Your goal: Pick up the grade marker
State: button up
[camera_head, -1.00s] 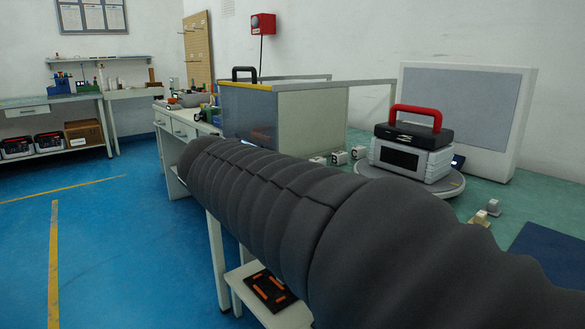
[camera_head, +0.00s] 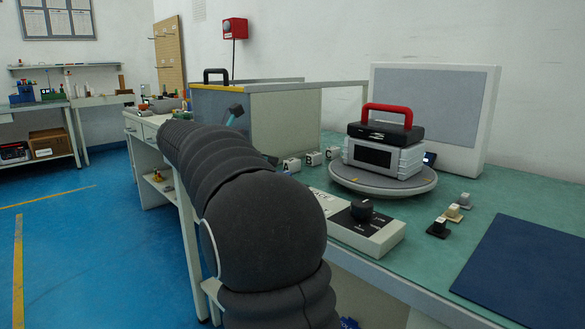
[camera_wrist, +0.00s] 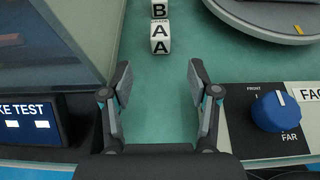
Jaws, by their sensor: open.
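The grade markers are white cubes with black letters. In the head view, cube A (camera_head: 291,164), cube B (camera_head: 313,158) and cube C (camera_head: 332,153) stand in a row on the green bench, left of the turntable. In the wrist view, cube A (camera_wrist: 160,38) is ahead of my gripper (camera_wrist: 160,80), about centred between the fingers. Cube B (camera_wrist: 159,9) is just beyond it, cut by the top edge. My gripper is open and empty, with bare green bench between its fingers. Its fingertips are short of cube A. My dark sleeved arm fills the lower middle of the head view.
A round turntable (camera_head: 350,184) bears a grey device with a red-handled black case. A knob panel (camera_head: 385,238) is in front. In the wrist view, a blue knob (camera_wrist: 276,112) is close right and a test screen (camera_wrist: 32,122) left. A blue mat (camera_head: 530,265) lies right.

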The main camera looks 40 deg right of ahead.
aim_at(286, 162)
jog(key=x, duration=0.4)
jog(key=shift+d+f, duration=0.15)
jog(key=shift+d, duration=0.1)
jog(key=shift+r+b+x, duration=0.15)
jog(key=shift+b+x, duration=0.1)
jog(key=shift+x, duration=1.3)
jog(key=shift+r+b+x, duration=0.1)
jog(key=shift+b+x, duration=0.15)
jog(key=shift+x, duration=1.35)
jog(key=c, duration=1.1)
